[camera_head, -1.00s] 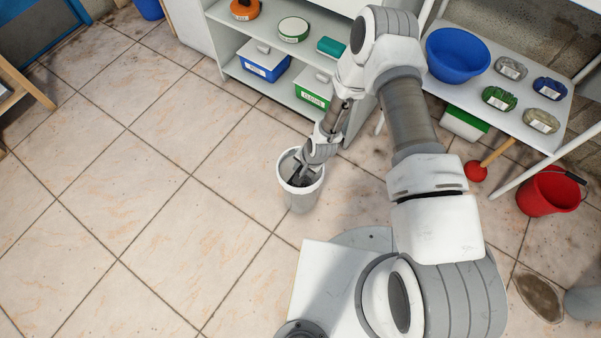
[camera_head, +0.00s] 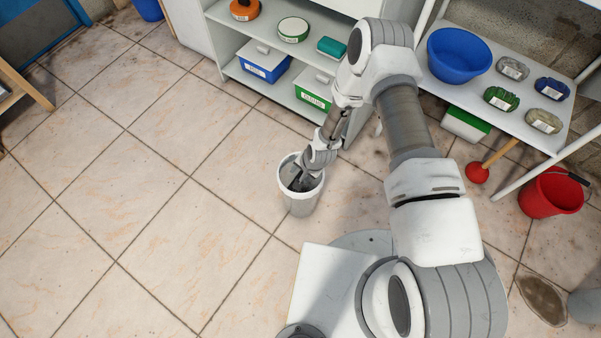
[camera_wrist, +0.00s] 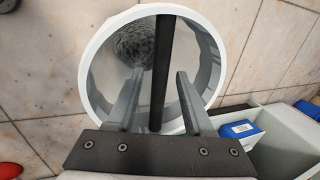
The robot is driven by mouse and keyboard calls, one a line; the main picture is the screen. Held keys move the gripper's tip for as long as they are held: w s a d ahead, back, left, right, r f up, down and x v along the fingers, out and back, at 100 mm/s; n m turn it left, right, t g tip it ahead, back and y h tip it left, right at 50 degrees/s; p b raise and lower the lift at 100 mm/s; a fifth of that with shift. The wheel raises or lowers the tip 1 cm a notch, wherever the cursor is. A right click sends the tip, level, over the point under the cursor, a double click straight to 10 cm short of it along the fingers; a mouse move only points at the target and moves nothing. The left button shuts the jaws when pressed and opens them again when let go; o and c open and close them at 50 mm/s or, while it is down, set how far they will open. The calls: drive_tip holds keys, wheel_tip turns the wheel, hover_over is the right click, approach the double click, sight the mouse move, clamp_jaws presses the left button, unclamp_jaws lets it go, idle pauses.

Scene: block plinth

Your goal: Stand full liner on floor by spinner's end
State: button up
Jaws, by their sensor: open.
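A white round-rimmed bin (camera_head: 302,204) stands upright on the tiled floor just left of my arm. My gripper (camera_head: 298,180) points down into its mouth. In the wrist view my gripper (camera_wrist: 158,78) is open, with one finger on each side of a dark bar (camera_wrist: 162,60) that spans the mouth of the bin (camera_wrist: 87,75). I cannot tell whether the fingers touch the bar. A grey speckled mass (camera_wrist: 133,42) lies inside. I cannot tell the liner's wall apart from the bin's. Nothing is clearly recognisable as the spinner.
A shelf unit (camera_head: 227,68) with labelled boxes stands behind the bin. A plunger (camera_head: 478,172) and red bucket (camera_head: 551,193) are below. The floor at left is clear.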

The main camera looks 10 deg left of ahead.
drive_tip(key=w+d+r+n+t+h+p, duration=0.15)
drive_tip(key=d+r, duration=0.35)
drive_tip(key=r, duration=1)
drive_tip(key=w+d+r+n+p, duration=0.15)
drive_tip(key=d+r, duration=0.25)
drive_tip(key=r, duration=1)
drive_tip(key=w+d+r+t+h+p, duration=0.1)
drive_tip(key=w+d+r+p, duration=0.3)
drive_tip(key=r, duration=1.1)
drive_tip(key=s+d+r+t+b, duration=0.1)
drive_tip(key=s+d+r, duration=0.4)
drive_tip(key=s+r, duration=0.5)
drive_tip(key=s+d+r+n+b, duration=0.1)
drive_tip(key=s+d+r, duration=0.4)
drive_tip(key=s+r, duration=0.5)
drive_tip(key=shift+s+d+n+t+h, duration=0.25)
drive_tip(key=shift+s+n+t+h, duration=0.05)
drive_tip(key=shift+s+t+h, duration=0.1)
drive_tip(key=shift+r, duration=0.1)
wheel_tip(320, 180, up, 24)
drive_tip(key=p, duration=2.3)
drive_tip(key=shift+f+p, duration=0.2)
drive_tip(key=shift+p, duration=0.1)
